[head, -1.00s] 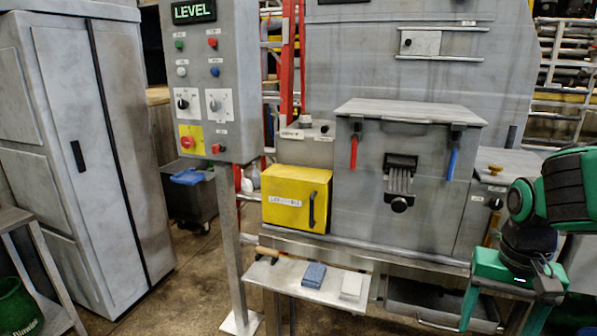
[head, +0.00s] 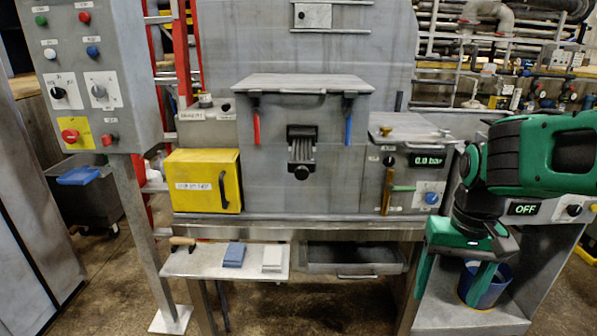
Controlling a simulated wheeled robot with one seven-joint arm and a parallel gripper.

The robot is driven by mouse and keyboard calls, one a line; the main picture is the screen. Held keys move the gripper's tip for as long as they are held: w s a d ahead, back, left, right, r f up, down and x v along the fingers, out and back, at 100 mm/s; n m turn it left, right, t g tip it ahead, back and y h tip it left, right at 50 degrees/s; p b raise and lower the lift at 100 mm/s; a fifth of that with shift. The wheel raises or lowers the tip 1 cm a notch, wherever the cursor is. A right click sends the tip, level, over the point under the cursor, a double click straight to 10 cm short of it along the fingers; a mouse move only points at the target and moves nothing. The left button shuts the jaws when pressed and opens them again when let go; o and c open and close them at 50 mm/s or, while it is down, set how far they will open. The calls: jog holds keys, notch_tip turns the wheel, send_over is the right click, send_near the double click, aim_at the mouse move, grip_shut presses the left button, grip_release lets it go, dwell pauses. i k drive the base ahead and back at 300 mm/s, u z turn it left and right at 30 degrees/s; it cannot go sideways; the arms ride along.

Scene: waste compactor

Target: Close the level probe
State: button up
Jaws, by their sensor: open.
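No part is readably marked as the level probe, and the small labels are too blurred to read. A grey side unit (head: 404,128) at the right of the compactor has a black knob (head: 388,161), a brass-coloured upright tube (head: 386,190) and a 0.0 bar display (head: 427,161). A small plate with a dark knob (head: 312,15) sits between two rails on the upper body. My gripper (head: 446,300) hangs at the right with its two green fingers apart and pointing down. It is open and empty, in front of the side unit's lower right and touching nothing that I can make out.
A yellow box (head: 203,181) and a grey hopper with red and blue levers (head: 270,150) stand in the middle. A shelf (head: 185,264) with blocks juts out below. A button panel (head: 88,95) stands at left. A blue bucket (head: 484,283) is behind my gripper. Floor shows in front.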

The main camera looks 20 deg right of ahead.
aim_at(301, 168)
jog(key=z, duration=0.7)
jog(key=k, duration=0.5)
jog(key=u, duration=0.6)
